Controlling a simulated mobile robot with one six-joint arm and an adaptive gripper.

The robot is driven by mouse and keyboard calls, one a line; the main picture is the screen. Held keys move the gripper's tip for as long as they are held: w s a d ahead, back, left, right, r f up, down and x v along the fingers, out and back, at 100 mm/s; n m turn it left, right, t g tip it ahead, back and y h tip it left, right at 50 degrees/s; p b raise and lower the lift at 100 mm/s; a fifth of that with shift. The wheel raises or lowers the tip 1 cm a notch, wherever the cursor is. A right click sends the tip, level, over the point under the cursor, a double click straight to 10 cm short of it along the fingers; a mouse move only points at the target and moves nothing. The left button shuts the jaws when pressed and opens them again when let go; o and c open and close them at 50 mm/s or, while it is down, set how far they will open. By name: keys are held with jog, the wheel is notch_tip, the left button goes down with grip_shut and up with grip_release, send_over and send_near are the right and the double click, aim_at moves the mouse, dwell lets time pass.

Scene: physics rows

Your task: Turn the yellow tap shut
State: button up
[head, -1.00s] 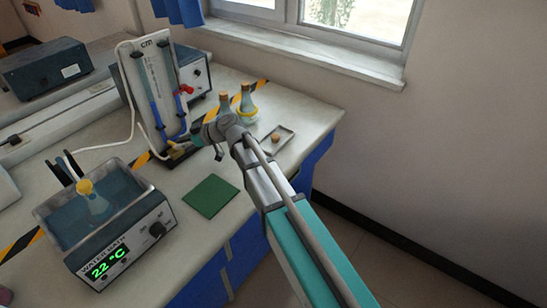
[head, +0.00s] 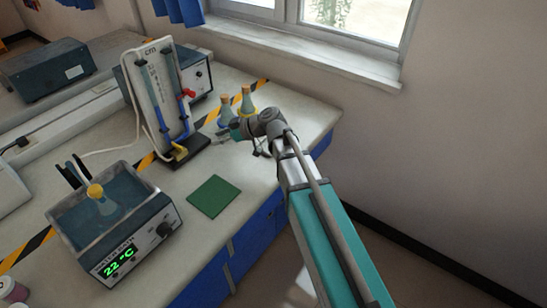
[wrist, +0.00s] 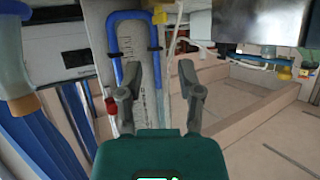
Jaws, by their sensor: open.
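The yellow tap (head: 180,152) is low on the front of a white manometer board (head: 160,90), just above its black base. It also shows at the top of the wrist view (wrist: 160,16), where the scene appears upside down. Its handle is too small to tell whether it is open or shut. A red tap (head: 188,93) is higher on the board's right side. My gripper (head: 222,135) is open and empty, right of the yellow tap and apart from it. In the wrist view the board stands beyond the two spread fingers (wrist: 158,70).
Two stoppered flasks (head: 246,98) stand behind my gripper. A water bath (head: 125,225) reading 22 °C holds a yellow-stoppered flask at front left. A green mat (head: 213,197) lies flat in front of the board. A white hose loops left of the board.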

jog(key=s+d+f+m+h+p, duration=0.1)
jog(key=d+f+m+h, duration=0.1)
jog(key=d, duration=0.3)
jog(key=s+d+f+m+g+h+p, duration=0.1)
jog(key=s+d+m+h, duration=0.1)
jog(key=d, duration=0.3)
jog(key=s+d+f+m+g+h, duration=0.1)
jog(key=s+d+f+m+h, duration=0.1)
jog(key=d, duration=0.3)
jog(key=shift+f+m+h+p, duration=0.3)
jog(key=shift+m+h+p, duration=0.1)
jog(key=shift+m+h, duration=0.1)
jog(key=shift+s+d+f+m+g+h, duration=0.1)
jog(key=shift+s+d+m+g+h, duration=0.1)
jog(key=shift+d, duration=0.2)
jog(key=shift+s+d+f+m+g+h, duration=0.1)
jog(key=shift+d+m, duration=0.1)
jog(key=shift+d, duration=0.15)
jog(key=s+d+r+m+h+p, duration=0.2)
jog(key=s+d+m+p, duration=0.1)
jog(key=d, duration=0.3)
jog(key=s+d+r+m+h+p, duration=0.2)
jog(key=s+d+m+h+p, duration=0.1)
jog(key=s+d+m, duration=0.1)
jog(key=shift+s+d+r+m, duration=0.3)
jog(key=shift+s+d, duration=0.35)
jog(key=shift+d, duration=0.6)
jog(key=shift+a, duration=0.1)
